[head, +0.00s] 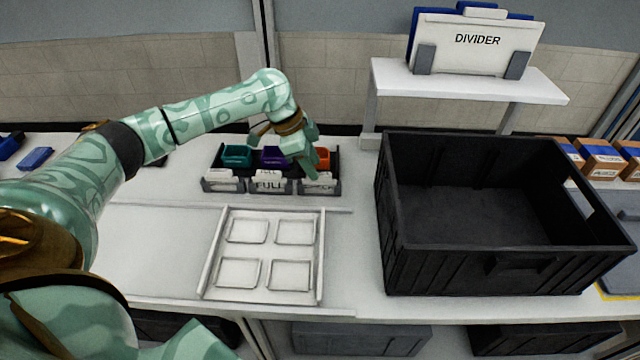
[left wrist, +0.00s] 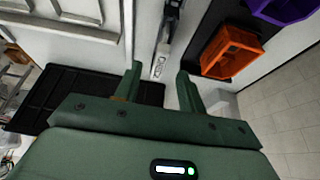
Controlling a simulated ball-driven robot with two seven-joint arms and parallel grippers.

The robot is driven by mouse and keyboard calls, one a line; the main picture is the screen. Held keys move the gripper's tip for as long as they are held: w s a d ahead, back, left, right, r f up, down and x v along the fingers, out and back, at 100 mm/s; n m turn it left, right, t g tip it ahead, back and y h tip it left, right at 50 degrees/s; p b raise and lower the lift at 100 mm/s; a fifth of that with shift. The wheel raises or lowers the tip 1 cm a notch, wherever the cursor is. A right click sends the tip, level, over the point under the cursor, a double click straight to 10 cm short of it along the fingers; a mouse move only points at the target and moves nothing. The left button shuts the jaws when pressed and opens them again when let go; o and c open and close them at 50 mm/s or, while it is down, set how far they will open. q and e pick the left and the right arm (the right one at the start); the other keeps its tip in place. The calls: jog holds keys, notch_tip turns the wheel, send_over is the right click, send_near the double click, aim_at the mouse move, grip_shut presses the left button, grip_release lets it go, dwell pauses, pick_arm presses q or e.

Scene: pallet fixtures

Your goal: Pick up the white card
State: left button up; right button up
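Three small white cards stand in dark holders in front of the coloured bins: a left card (head: 222,176), a middle card (head: 268,181) reading FULL, and a right card (head: 318,184). The frames do not show which one the task means. My left gripper (head: 302,160) is over the right end of the row, near the orange bin (head: 322,158), and partly hides it. In the left wrist view the gripper (left wrist: 159,78) is open, with a card holder (left wrist: 163,50) seen steeply from above beyond and between its fingertips. My right gripper is not seen.
A white tray with four recesses is in front of the bins (head: 212,255). A large black crate (head: 440,270) stands at the right. A white shelf (head: 470,85) behind holds a DIVIDER board (head: 478,50). Brown boxes (head: 600,158) are at far right.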

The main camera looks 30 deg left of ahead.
aim_at(319, 184)
pick_arm(q)
jog(key=x, duration=0.3)
jog(key=shift+f+b, duration=0.15)
jog(key=shift+b, duration=0.25)
jog(key=shift+c, duration=0.9)
grip_shut()
